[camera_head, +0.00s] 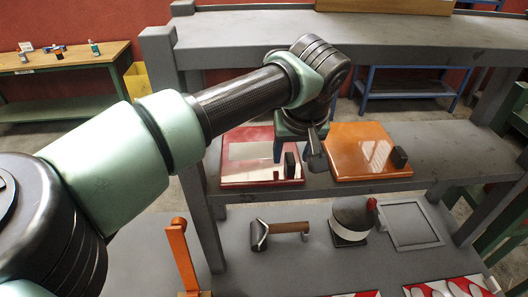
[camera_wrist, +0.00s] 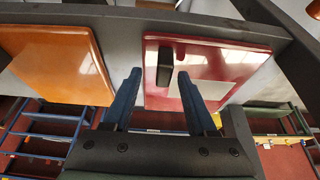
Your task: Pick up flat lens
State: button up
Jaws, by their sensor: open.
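No piece is clearly recognisable as a flat lens. A glossy red panel (camera_head: 240,178) with a pale rectangular patch and an upright black block (camera_head: 290,166) lies on the middle shelf. An orange panel (camera_head: 350,140) with a similar black block (camera_head: 398,157) lies to its right. My gripper (camera_head: 297,156) is over the red panel's right side, open and empty. In the wrist view, my gripper (camera_wrist: 158,75) has its two fingers apart, pointing toward the red panel (camera_wrist: 225,60). The black block (camera_wrist: 165,67) appears between the fingertips; I cannot tell whether they touch it.
Below are a wooden-handled hammer (camera_head: 285,228), a dark round piece (camera_head: 352,217), a grey frame (camera_head: 410,224) and an orange upright (camera_head: 180,258). The upper shelf (camera_head: 250,32) and the grey post (camera_head: 165,70) bound the space. The middle shelf is clear at right.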

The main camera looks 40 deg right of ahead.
jog(key=shift+a, duration=0.15)
jog(key=shift+w+a, duration=0.1)
jog(key=shift+a, duration=0.05)
jog(key=c, duration=0.5)
grip_shut()
jog(key=shift+d+r, duration=0.15)
jog(key=shift+d, duration=0.05)
jog(key=shift+a, duration=0.1)
